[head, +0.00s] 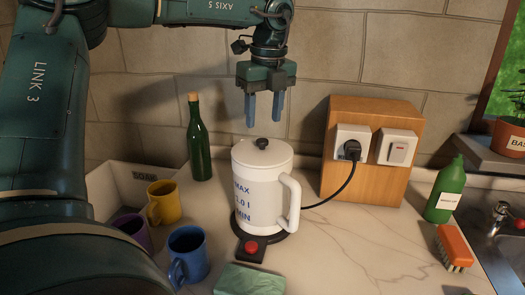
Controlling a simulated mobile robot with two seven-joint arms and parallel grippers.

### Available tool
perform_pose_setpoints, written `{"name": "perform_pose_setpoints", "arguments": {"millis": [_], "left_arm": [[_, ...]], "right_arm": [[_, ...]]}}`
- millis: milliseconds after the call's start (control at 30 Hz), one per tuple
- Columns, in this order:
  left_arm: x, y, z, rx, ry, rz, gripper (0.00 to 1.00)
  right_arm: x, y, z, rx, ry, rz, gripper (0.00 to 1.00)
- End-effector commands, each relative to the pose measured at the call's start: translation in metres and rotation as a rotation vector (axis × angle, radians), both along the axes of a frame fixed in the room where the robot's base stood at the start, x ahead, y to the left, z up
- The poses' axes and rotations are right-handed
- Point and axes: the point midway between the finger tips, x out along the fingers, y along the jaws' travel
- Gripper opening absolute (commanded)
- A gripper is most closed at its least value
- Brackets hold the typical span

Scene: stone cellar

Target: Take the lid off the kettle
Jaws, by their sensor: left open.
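The white kettle (257,194) stands upright on its dark base (259,232) in the middle of the counter, its handle (291,203) to the right. Its lid (247,154) is on top, with a dark round knob (262,143) at the centre. My left gripper (265,109) is open and empty, its two blue fingers pointing down. It appears above the kettle, with a gap between the fingertips and the knob. My right gripper does not show.
Yellow (163,202), blue (188,254) and purple (133,229) mugs stand left of the kettle. A green bottle (199,145) stands behind. A wooden socket box (370,182) with a plugged cord is at right, near a soap bottle (446,190) and brush (453,247). A green cloth (250,280) lies in front.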

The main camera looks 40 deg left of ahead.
Motion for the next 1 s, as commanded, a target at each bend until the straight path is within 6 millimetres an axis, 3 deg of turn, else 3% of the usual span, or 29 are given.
{"name": "perform_pose_setpoints", "arguments": {"millis": [333, 667, 1000], "left_arm": [[-0.006, -0.001, -0.045, -0.001, 0.003, 0.0, 0.48], [-0.005, 0.0, -0.053, 0.0, 0.0, 0.001, 0.48], [-0.005, 0.0, -0.052, 0.0, 0.0, 0.001, 0.21]], "right_arm": [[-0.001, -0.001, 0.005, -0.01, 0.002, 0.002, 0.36], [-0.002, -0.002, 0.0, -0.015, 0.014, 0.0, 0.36], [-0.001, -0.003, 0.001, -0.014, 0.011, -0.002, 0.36]]}}
